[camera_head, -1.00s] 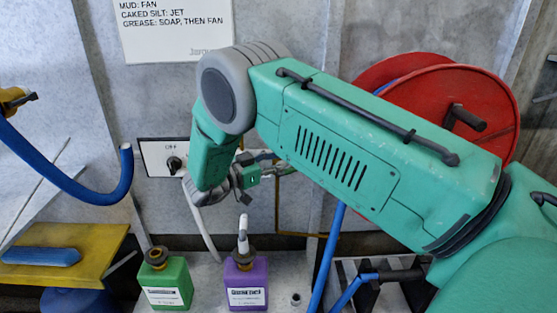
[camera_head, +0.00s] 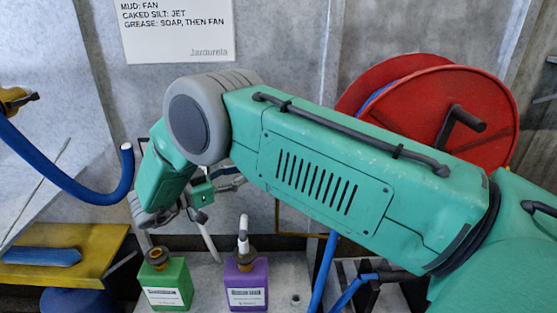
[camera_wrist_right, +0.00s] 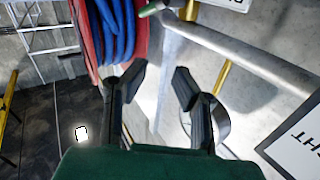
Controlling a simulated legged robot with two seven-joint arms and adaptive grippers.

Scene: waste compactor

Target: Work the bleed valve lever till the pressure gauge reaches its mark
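No pressure gauge or bleed valve lever can be made out in either view. My right arm reaches in from the right in the head view, and its wrist hangs at the left of centre. My right gripper (camera_wrist_right: 153,82) shows in the wrist view with its two dark fingers apart and nothing between them. In the head view the wrist and forearm partly hide it. The dial panel on the wall is now mostly behind my forearm. My left gripper is not in view.
A red hose reel (camera_head: 440,115) is behind my arm and shows in the wrist view (camera_wrist_right: 113,35). A green bottle (camera_head: 166,285) and a purple bottle (camera_head: 246,285) stand below. A blue hose (camera_head: 75,185) loops at left above a yellow shelf (camera_head: 95,245). A grey pipe (camera_wrist_right: 245,50) crosses near the fingers.

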